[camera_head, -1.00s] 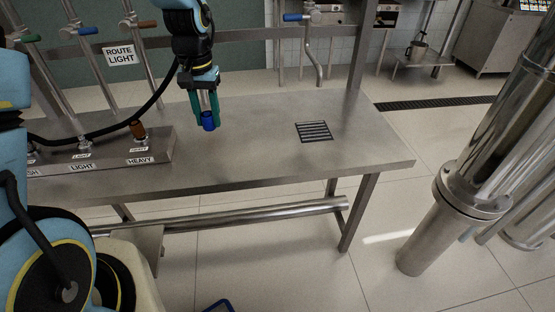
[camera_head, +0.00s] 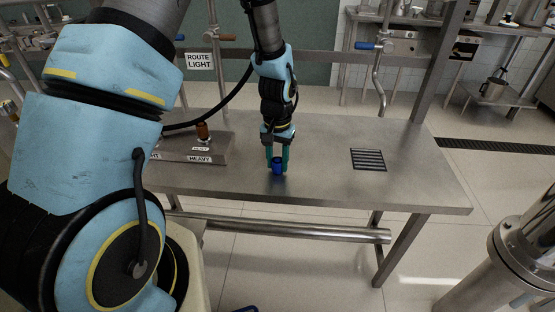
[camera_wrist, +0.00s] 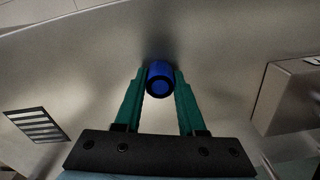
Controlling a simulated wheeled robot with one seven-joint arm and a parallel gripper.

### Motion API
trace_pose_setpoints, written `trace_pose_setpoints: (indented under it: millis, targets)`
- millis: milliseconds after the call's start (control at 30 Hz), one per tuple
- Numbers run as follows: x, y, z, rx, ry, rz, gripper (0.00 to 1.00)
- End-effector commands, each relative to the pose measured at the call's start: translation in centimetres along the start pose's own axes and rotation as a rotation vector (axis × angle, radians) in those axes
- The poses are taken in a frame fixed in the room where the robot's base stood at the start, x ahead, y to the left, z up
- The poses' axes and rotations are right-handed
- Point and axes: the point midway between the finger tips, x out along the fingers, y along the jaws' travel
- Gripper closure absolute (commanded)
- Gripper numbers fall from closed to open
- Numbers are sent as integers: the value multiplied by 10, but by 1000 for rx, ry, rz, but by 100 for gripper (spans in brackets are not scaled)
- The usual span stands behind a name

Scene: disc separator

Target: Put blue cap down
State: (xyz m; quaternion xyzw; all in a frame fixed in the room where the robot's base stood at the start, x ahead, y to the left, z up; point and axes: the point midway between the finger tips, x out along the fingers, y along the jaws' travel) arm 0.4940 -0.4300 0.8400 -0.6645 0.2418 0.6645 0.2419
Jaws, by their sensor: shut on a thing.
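The blue cap (camera_head: 277,166) is a small blue cylinder between the green fingertips of my gripper (camera_head: 277,160). My gripper points down and is shut on the cap. In the wrist view the cap (camera_wrist: 160,80) sits between the two green fingers (camera_wrist: 160,92), with its round end facing the camera. The cap is at or just above the bare top of the metal table (camera_head: 320,190). I cannot tell whether it touches the table.
A black slotted grate (camera_head: 368,159) lies to the right on the table. The tabletop between cap and grate is clear.

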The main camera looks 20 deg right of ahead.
Motion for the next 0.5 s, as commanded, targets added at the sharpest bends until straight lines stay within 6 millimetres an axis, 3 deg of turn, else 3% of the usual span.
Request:
trace_pose_setpoints:
  millis: [300,333,500]
  targets:
    - [4,0,0,0,0,0,100]
    - [3,0,0,0,0,0,57]
    - [3,0,0,0,0,0,38]
